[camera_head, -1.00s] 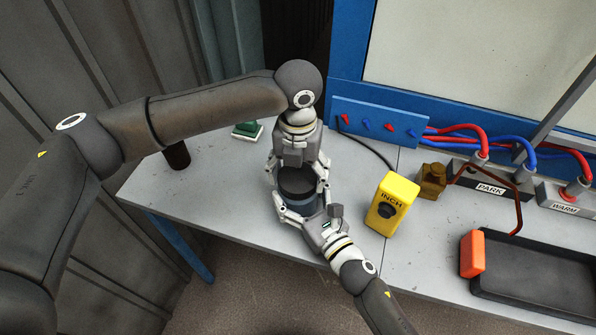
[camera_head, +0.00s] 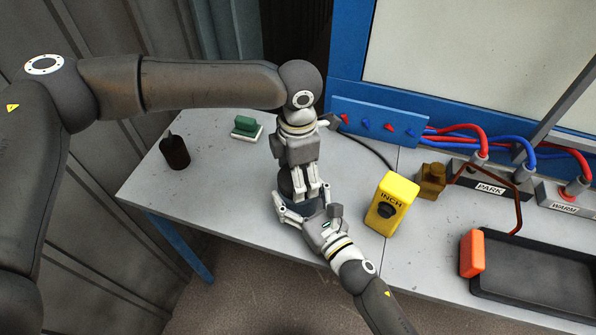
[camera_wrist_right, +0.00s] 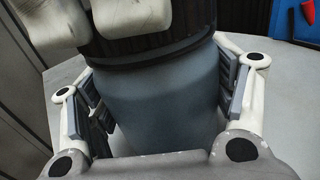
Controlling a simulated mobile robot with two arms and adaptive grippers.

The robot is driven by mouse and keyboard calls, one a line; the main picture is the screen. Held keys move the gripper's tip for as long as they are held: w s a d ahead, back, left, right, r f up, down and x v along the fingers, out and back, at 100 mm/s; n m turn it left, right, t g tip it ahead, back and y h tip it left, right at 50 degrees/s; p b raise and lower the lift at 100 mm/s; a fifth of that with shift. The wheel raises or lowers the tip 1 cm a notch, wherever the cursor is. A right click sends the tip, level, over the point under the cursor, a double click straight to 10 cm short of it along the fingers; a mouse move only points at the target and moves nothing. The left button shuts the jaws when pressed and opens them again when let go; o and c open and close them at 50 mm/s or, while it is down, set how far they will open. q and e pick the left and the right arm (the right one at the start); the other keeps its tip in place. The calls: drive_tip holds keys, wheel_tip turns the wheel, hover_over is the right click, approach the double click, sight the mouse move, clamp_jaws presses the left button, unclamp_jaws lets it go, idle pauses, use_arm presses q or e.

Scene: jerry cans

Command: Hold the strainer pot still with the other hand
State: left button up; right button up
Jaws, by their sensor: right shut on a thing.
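The strainer pot (camera_wrist_right: 165,108) has a blue-grey round body and a dark ribbed lid (camera_wrist_right: 165,42). My right gripper (camera_head: 303,207) is shut on its body, with a finger on each side in the right wrist view. In the head view the pot (camera_head: 286,186) stands near the table's front edge, mostly hidden by my grippers. My left gripper (camera_head: 312,192) points down over the lid from behind. Its pale fingers also show at the lid in the right wrist view (camera_wrist_right: 85,20); whether they are closed on it is unclear.
A yellow INCH button box (camera_head: 392,200) stands right of the pot. A dark bottle (camera_head: 175,152) and a green-and-white block (camera_head: 246,128) are at the left. A dark tray (camera_head: 540,285) is at the right.

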use_arm(q)
drive_tip(key=shift+d+r, duration=0.1)
drive_tip(key=o, duration=0.9)
drive_tip(key=shift+c, duration=0.2)
drive_tip(key=shift+r, duration=2.2)
drive_tip(key=shift+c, duration=0.4)
